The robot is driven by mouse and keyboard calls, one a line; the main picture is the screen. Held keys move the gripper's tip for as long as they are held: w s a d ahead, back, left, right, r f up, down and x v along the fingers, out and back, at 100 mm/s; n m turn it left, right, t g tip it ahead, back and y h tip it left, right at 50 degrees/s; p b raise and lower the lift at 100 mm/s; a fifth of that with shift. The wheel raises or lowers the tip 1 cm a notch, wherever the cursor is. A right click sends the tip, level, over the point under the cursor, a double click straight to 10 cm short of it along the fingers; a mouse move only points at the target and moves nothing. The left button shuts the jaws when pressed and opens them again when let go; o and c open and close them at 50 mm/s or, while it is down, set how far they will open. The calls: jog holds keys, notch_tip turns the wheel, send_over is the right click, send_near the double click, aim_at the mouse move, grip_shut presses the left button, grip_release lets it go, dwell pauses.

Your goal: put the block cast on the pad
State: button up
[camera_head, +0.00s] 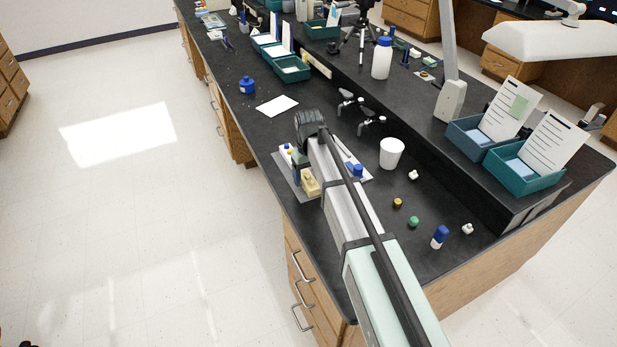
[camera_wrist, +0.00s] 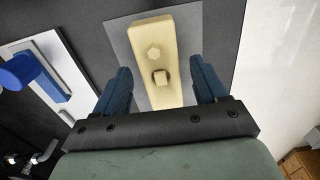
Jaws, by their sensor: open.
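The block cast (camera_wrist: 152,45) is a long cream-yellow block with two raised stumps on top. It also shows in the head view (camera_head: 310,184), beside my arm near the bench's left edge. It lies over the grey pad (camera_wrist: 119,35), whose edges show around it in the wrist view; part of the pad (camera_head: 289,184) shows in the head view. My gripper (camera_wrist: 161,80) is open, with one dark blue finger on each side of the block's near part. Gaps show between fingers and block. The block's near end is hidden behind the gripper body.
A white board with a blue part (camera_wrist: 48,75) lies left of the pad in the wrist view. In the head view, a white cup (camera_head: 391,153), small jars and a blue-capped bottle (camera_head: 439,237) stand right of my arm. The bench's left edge is close to the pad.

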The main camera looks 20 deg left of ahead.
aim_at(308, 179)
notch_tip(308, 179, up, 11)
jog(key=shift+r, duration=0.2)
dwell(0.3)
